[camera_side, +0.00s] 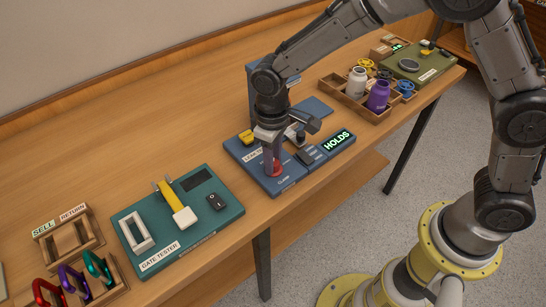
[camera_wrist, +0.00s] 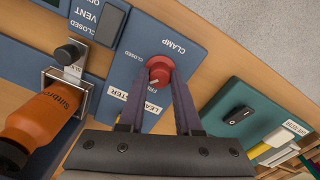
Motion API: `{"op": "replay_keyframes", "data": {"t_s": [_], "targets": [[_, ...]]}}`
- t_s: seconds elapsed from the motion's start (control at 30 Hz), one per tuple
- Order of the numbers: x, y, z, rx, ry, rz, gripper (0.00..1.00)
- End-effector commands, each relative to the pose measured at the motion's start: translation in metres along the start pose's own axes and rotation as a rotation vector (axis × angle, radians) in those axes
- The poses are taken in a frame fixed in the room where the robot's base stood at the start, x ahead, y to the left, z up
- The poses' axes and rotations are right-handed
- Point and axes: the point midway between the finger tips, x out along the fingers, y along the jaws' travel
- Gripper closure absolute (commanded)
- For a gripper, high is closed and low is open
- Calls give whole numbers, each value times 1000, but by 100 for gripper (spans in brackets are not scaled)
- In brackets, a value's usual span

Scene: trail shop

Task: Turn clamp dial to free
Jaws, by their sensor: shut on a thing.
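The clamp dial (camera_wrist: 160,64) is a small red knob on the blue leak tester panel (camera_wrist: 185,45); "CLAMP" is printed beside it and "CLOSED" to its left. A short label below it is partly covered. My gripper (camera_wrist: 159,76) is shut on the dial, with one dark finger on each side. In the side view, my gripper (camera_side: 272,166) reaches straight down to the red dial (camera_side: 277,170) at the tester's front left corner. I cannot tell which mark the dial points to.
An orange bottle (camera_wrist: 42,118) sits in a bracket on the tester, beside a black knob (camera_wrist: 68,53). A green display (camera_side: 338,140) reads "HOLDS". The teal gate tester (camera_side: 150,215) stands left, a wooden tray with bottles (camera_side: 345,98) right. Bare table lies behind.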

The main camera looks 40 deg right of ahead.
Motion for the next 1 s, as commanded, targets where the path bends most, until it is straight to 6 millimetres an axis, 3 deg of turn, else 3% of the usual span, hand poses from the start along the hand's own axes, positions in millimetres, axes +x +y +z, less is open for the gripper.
{"op": "replay_keyframes", "data": {"t_s": [0.5,1.0], "targets": [[-2,0,0,-464,15,1,100],[-2,0,0,-684,21,1,100]]}}
